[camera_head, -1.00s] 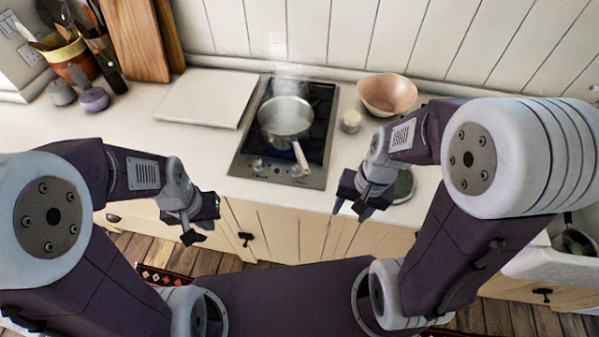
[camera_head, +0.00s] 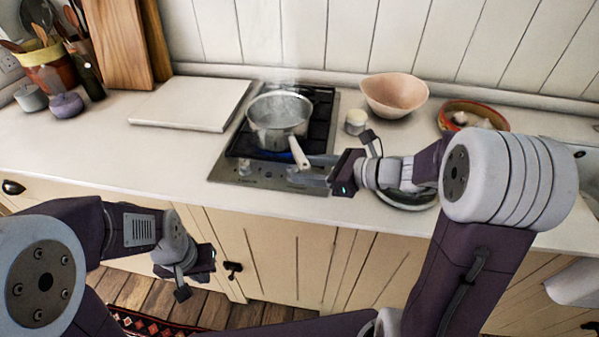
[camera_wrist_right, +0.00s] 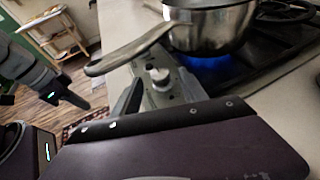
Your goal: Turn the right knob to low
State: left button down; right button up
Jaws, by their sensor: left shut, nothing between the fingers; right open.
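The steel stove (camera_head: 225,172) is set in the white counter, with its knobs on the front strip. The left knob (camera_head: 245,167) is in plain view. The right knob (camera_head: 292,173) is partly covered by my right gripper (camera_head: 313,171), which is open and reaches in from the right over the front strip. In the right wrist view a round metal knob (camera_wrist_right: 160,77) shows just beyond the gripper's fingers; I cannot tell whether they touch it. My left gripper (camera_head: 190,280) is shut and empty, low in front of the cabinets.
A steaming pot (camera_head: 278,118) stands on the burner, its handle (camera_head: 299,152) pointing forward above my right gripper. A blue flame (camera_wrist_right: 207,62) burns beneath it. A small jar (camera_head: 355,122) and a pink bowl (camera_head: 394,94) stand to the right. A white board (camera_head: 190,103) lies left.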

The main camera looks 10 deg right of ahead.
aim_at(296, 167)
jog(key=shift+x, duration=1.45)
grip_shut()
jog(key=shift+d+r+n+g+p, duration=0.1)
jog(key=shift+r+n+g+p, duration=0.05)
jog(key=shift+n+g+p, duration=0.35)
jog(key=n+g+p, duration=0.2)
jog(key=p, duration=0.1)
jog(key=n+g+y+p, duration=0.1)
jog(key=n+g+p, duration=0.1)
jog(key=g+p, duration=0.1)
jog(key=w+n+g+y+p, duration=0.1)
jog(key=n+g+p, duration=0.1)
jog(key=p, duration=0.1)
jog(key=shift+d+n+g, duration=0.1)
jog(key=shift+n+g, duration=0.2)
jog(key=shift+g, duration=0.1)
jog(key=shift+w+n+g+p, duration=0.2)
jog(key=shift+n+g+p, duration=0.35)
jog(key=shift+n+g, duration=0.6)
jog(key=shift+w+f+n+g+h, duration=0.1)
jog(key=shift+f+n+g+h, duration=0.15)
jog(key=shift+n+g, duration=0.75)
jog(key=shift+g, duration=0.25)
